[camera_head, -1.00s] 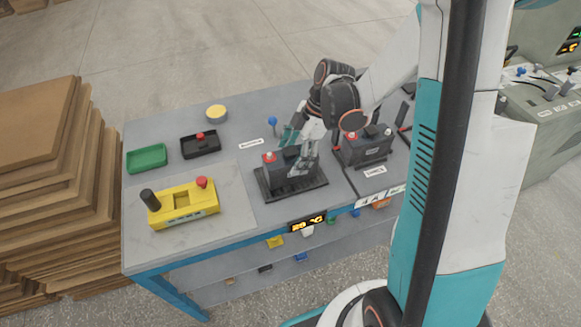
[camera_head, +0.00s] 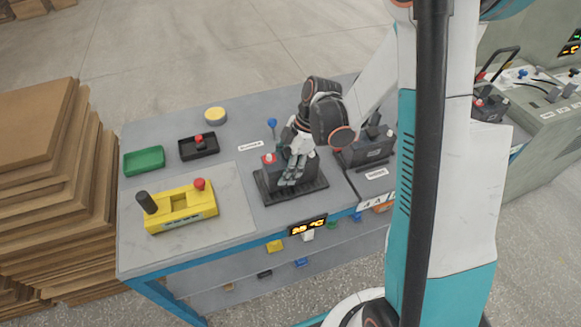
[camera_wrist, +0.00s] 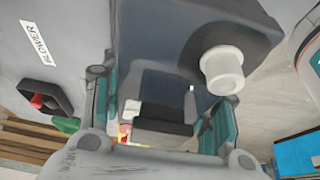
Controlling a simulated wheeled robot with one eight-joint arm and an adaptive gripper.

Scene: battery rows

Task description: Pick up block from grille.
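The block, a dark battery-like body with a red terminal (camera_head: 268,159), sits on a black grille (camera_head: 312,192) near the table's front edge. My gripper (camera_head: 290,180) is over it, fingers pointing down across its front. In the wrist view the teal fingertips of my gripper (camera_wrist: 162,112) are well apart, with part of the dark block (camera_wrist: 165,40) between and beyond them. A pale cylindrical post (camera_wrist: 222,70) stands near the right finger. My gripper hides part of the block in the head view, and I cannot tell whether the fingers touch it.
A second dark block (camera_head: 368,152) stands close on the right. A blue-topped pin (camera_head: 272,124) is behind. A temperature display (camera_head: 308,225) is at the front edge.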

